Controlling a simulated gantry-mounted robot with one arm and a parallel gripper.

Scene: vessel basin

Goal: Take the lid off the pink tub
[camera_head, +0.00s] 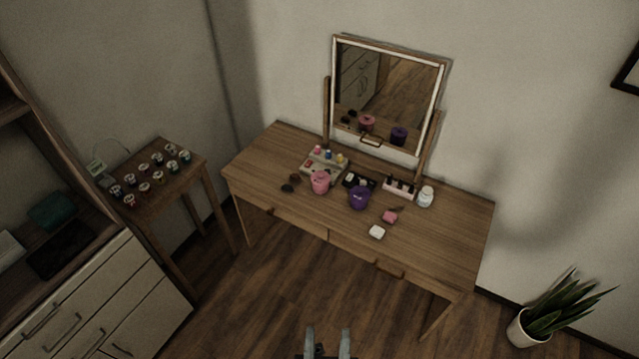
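The pink tub (320,186) stands upright on the wooden dressing table (255,165), left of the table's middle. A pink top covers it; the seam between lid and body is too small to make out. My gripper (328,332) is at the bottom edge of the view, well apart from the tub and in front of the table. Its two grey fingers stand apart with nothing between them.
A purple tub (359,198) stands close right of the pink one. A tray of small bottles (326,160) is behind it, and dark sunglasses (290,184) lie to its left. A mirror (388,98) stands at the back. The table's front left is clear.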

